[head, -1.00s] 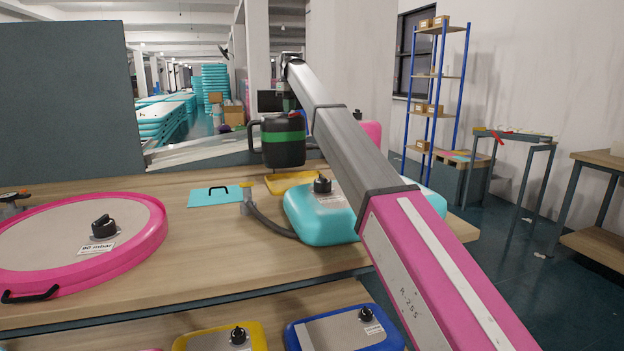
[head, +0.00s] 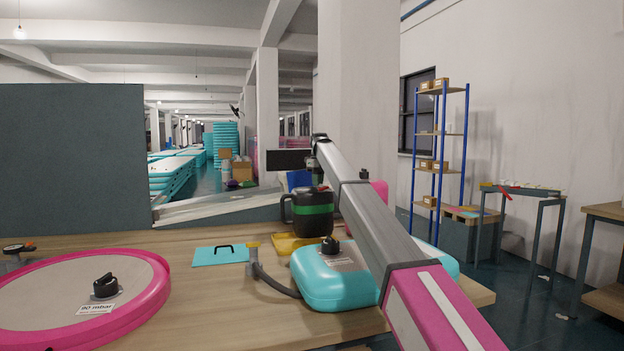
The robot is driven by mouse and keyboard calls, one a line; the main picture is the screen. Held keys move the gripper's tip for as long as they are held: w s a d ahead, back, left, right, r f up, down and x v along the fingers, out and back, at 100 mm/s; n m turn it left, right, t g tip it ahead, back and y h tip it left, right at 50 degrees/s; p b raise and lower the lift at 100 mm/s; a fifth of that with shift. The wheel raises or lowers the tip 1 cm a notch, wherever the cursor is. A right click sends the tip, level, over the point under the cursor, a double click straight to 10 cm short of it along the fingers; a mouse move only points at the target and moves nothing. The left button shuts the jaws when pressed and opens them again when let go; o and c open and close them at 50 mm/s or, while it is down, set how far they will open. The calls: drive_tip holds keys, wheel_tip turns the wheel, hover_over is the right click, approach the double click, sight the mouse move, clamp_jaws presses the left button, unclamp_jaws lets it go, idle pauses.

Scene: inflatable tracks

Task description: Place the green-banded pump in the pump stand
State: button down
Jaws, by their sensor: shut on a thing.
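The green-banded pump (head: 313,224) is a black canister with a green band and a side handle on its left. It hangs upright under my gripper (head: 316,180), which is shut on its top; the fingertips are small and partly hidden by the arm. A yellow tray-like piece (head: 288,245) lies on the bench below and slightly left of the pump, and may be the pump stand. The pump's base overlaps its back right part in the picture, and I cannot tell if they touch.
A turquoise inflatable (head: 330,290) with a black valve and a hose stands in front of the pump. A turquoise panel (head: 221,255) and a pink-rimmed round inflatable (head: 85,305) lie to the left on the wooden bench (head: 205,290). A pink object (head: 379,192) stands behind my arm.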

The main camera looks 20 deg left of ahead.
sight(318, 190)
drive_tip(key=shift+f, duration=2)
drive_tip(key=c, duration=1.2)
unclamp_jaws()
drive_tip(key=shift+r, duration=0.1)
drive_tip(key=r, duration=1.1)
drive_tip(key=shift+w+d+r, duration=0.2)
drive_tip(key=shift+w+r, duration=0.05)
drive_tip(key=shift+r, duration=0.1)
